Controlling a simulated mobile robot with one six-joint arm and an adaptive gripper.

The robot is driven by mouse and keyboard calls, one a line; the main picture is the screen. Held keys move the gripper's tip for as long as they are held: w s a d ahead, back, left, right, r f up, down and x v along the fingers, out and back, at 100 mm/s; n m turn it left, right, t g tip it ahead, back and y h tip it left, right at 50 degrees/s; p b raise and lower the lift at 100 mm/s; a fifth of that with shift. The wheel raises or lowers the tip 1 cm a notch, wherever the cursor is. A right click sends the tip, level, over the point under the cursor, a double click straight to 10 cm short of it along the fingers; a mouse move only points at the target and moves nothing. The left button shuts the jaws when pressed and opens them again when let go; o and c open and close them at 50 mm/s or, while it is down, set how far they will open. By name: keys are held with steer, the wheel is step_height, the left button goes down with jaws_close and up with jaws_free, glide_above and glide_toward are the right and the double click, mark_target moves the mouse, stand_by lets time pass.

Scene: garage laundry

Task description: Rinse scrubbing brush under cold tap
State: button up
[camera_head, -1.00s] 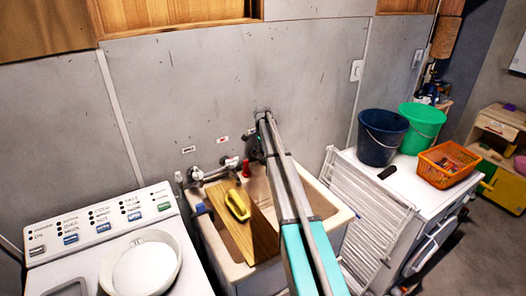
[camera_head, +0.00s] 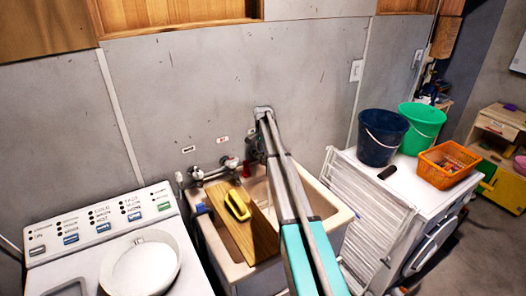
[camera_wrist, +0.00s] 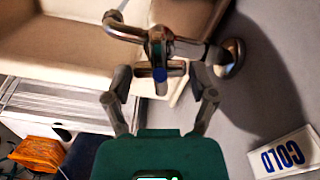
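The scrubbing brush (camera_head: 237,205), yellow with a dark middle, lies on a wooden board (camera_head: 262,238) across the sink (camera_head: 340,217) in the head view. In the wrist view, my gripper (camera_wrist: 158,78) is open. Its two fingers stand on either side of the cold tap's crossbar handle (camera_wrist: 147,71), which has a blue mark. Whether either finger touches the handle I cannot tell. A COLD label (camera_wrist: 282,158) is on the wall beside it. In the head view my arm hides most of this tap. I see no water flowing.
A red-marked tap (camera_head: 231,162) and another tap (camera_head: 198,174) are on the wall to the left. A washing machine (camera_head: 100,240) stands left. At right are a drying rack (camera_head: 365,215), blue bucket (camera_head: 378,145), green bucket (camera_head: 424,120) and orange basket (camera_head: 448,174).

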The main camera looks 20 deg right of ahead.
steer(key=shift+o, duration=1)
steer(key=shift+m, duration=0.3)
steer(key=shift+m, duration=1.4)
step_height(320, 180, up, 14)
steer(key=p, duration=1.4)
steer(key=s+a+f+n+b, duration=0.2)
steer(key=s+a+n, duration=0.1)
steer(key=s, duration=0.6)
steer(key=s+a+f+n+b, duration=0.3)
steer(key=s+a, duration=0.3)
steer(key=s, duration=0.2)
steer(key=s+a+f+n+b, duration=0.3)
steer(key=s+a, duration=0.1)
steer(key=s, duration=0.5)
steer(key=shift+s+a+f+n, duration=0.2)
steer(key=shift+s+a+n, duration=0.05)
steer(key=shift+s+n, duration=0.1)
